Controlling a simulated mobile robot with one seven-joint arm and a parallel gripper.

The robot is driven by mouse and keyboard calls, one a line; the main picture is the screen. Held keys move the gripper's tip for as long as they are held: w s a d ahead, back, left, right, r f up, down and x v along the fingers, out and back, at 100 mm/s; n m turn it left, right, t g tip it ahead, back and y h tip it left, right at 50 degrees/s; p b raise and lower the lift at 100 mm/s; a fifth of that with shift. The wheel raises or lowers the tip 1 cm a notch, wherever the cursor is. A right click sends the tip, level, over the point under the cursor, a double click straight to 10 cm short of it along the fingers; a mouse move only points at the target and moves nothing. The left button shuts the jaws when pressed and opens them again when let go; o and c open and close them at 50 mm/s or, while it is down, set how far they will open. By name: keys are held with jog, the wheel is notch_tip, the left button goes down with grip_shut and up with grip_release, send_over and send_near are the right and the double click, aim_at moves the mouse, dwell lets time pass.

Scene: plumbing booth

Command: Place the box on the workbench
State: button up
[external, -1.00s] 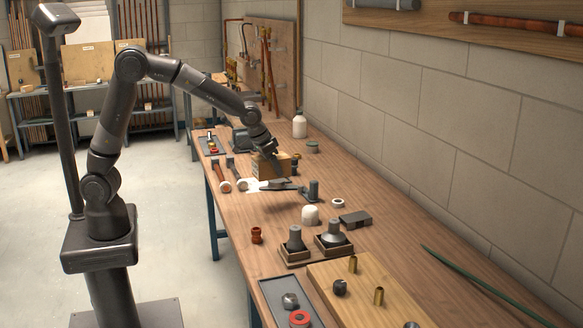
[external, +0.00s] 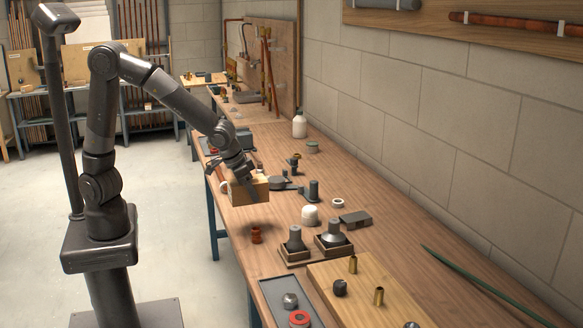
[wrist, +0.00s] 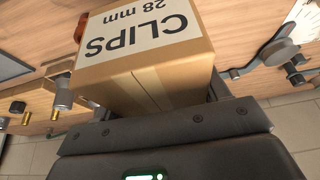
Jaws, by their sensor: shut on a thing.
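The box (external: 247,191) is a small brown cardboard carton, slightly tilted in the external view. In the wrist view the box (wrist: 150,60) carries a white label reading "CLIPS 28 mm". My gripper (external: 245,183) is shut on the box, with a finger on its near side. The box is over the left edge area of the wooden workbench (external: 365,255); the external view suggests it is held above the surface, with a shadow below. Part of the box is hidden by the gripper.
A red-brown fitting (external: 256,235) stands just in front of the box. A white cap (external: 310,214), a dark block (external: 355,219) and fittings in wooden trays (external: 296,254) stand to the right. A white bottle (external: 299,125) is farther back.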

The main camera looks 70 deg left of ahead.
jog(key=w+a+f, duration=0.1)
jog(key=w+a, duration=0.1)
jog(key=w+a+f, duration=0.3)
jog(key=a+f, duration=0.1)
jog(key=a, duration=0.1)
jog(key=shift+w+f, duration=0.2)
jog(key=shift+w, duration=0.2)
jog(key=shift+f, duration=2)
jog(key=shift+f, duration=0.1)
jog(key=o, duration=1.2)
jog(key=shift+f, duration=0.1)
jog(key=shift+c, duration=0.2)
jog(key=s+a+r, duration=0.3)
jog(key=s+r, duration=0.5)
jog(key=r, duration=0.2)
jog(key=s+a+r, duration=0.3)
jog(key=s+r, duration=0.5)
jog(key=r, duration=0.2)
jog(key=s+a+r, duration=0.1)
jog(key=s, duration=0.6)
jog(key=s+a+r+t, duration=0.1)
jog(key=s+a+r, duration=0.1)
jog(key=s, duration=0.4)
jog(key=shift+s, duration=0.35)
